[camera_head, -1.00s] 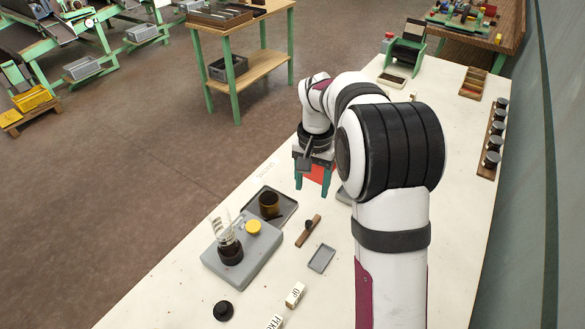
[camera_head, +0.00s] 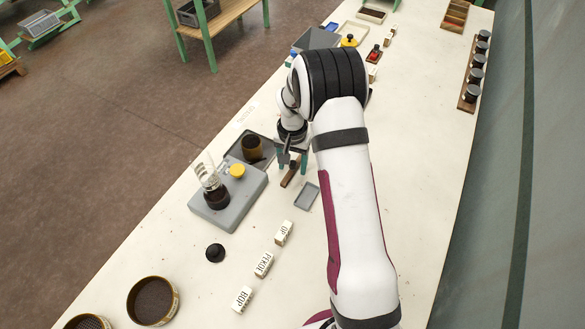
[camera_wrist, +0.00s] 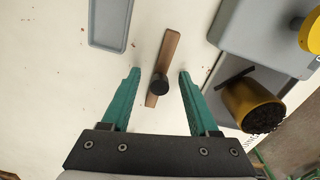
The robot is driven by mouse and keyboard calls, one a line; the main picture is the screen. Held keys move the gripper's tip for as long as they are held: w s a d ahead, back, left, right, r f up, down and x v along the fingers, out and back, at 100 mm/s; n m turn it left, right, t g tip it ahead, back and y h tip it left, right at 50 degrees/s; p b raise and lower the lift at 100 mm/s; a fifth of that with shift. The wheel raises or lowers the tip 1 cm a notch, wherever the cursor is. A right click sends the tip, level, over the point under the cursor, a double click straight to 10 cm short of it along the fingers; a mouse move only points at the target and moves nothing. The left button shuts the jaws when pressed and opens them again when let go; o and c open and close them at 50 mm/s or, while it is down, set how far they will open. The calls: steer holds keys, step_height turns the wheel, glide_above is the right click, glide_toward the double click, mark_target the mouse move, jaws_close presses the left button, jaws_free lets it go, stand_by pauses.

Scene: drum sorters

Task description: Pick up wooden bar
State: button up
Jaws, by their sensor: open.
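The wooden bar (camera_wrist: 169,50) is a thin brown strip with a black round knob (camera_wrist: 159,85) on it. In the wrist view it lies on the white table between and ahead of my gripper's fingers. In the head view the lower end of the bar (camera_head: 288,179) shows just below my gripper (camera_head: 292,164); the rest is hidden behind the gripper. My gripper (camera_wrist: 158,88) is open, with its two green fingers on either side of the knob and apart from it. I cannot tell how high the fingertips are above the bar.
A grey tray (camera_head: 230,154) with an amber cup (camera_head: 252,148) is left of the bar. A grey block (camera_head: 240,204) with a yellow knob (camera_head: 237,170) stands nearer. A small shallow grey tray (camera_head: 306,197) lies right of the bar. Lettered white blocks (camera_head: 264,264) stand in front.

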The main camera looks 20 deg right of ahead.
jaws_close()
steer(key=shift+r, duration=0.1)
steer(key=shift+r, duration=0.3)
steer(key=r, duration=0.2)
steer(key=d+r, duration=0.1)
steer(key=r, duration=0.1)
steer(key=shift+s, duration=0.3)
steer(key=s+d+r, duration=0.6)
steer(key=d, duration=0.2)
steer(key=w+a+r+n, duration=0.1)
steer(key=w+a+n, duration=0.5)
steer(key=a, duration=0.4)
steer(key=w+a+r+n, duration=0.1)
steer(key=w+a+n, duration=0.5)
steer(key=a, duration=0.5)
steer(key=n, duration=0.2)
steer(key=shift+a+r+n, duration=0.15)
steer(key=shift+r+n, duration=0.05)
steer(key=shift+n, duration=0.1)
